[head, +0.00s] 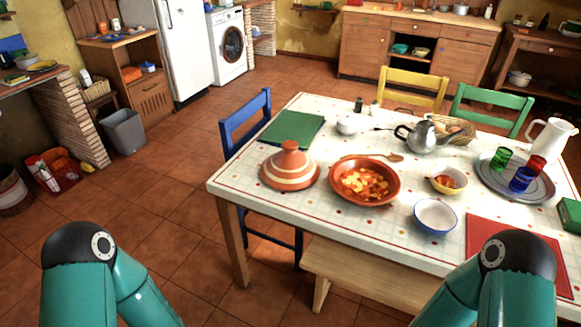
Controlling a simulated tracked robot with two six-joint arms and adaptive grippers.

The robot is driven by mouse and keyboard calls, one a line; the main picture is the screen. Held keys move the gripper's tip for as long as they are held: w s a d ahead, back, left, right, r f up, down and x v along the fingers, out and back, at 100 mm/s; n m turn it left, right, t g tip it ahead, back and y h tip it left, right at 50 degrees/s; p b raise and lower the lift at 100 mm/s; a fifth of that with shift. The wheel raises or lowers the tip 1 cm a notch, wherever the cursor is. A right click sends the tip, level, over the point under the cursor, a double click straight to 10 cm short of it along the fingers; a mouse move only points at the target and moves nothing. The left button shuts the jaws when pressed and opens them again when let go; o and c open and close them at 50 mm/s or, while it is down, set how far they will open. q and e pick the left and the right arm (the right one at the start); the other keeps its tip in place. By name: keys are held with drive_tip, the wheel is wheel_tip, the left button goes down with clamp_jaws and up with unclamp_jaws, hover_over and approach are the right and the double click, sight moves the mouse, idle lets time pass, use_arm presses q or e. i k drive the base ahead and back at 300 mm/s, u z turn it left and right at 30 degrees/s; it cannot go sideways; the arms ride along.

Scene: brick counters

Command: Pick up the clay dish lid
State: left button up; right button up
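The clay dish lid (290,166) is a terracotta cone with pale bands and a round knob on top. It sits upright on the left part of the white table (232,182), near its left edge. The clay dish (339,190) stands just right of it, uncovered, with stew inside. My two teal arms rise at the bottom left and bottom right of the head view, short of the lid. Neither gripper shows in this view.
A green mat (292,128) lies behind the lid. A bowl (435,216), a smaller food bowl (448,180), a teapot (422,139) and a tray (490,182) crowd the right side. A wooden bench (345,273) stands at the front, a blue chair (240,130) at the left.

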sight(289, 169)
drive_tip(key=z, duration=0.65)
drive_tip(key=i, duration=0.2)
drive_tip(key=u, duration=3.6)
drive_tip(key=i, duration=0.9)
drive_tip(key=z, duration=2.85)
drive_tip(key=i, duration=0.4)
drive_tip(key=z, duration=0.6)
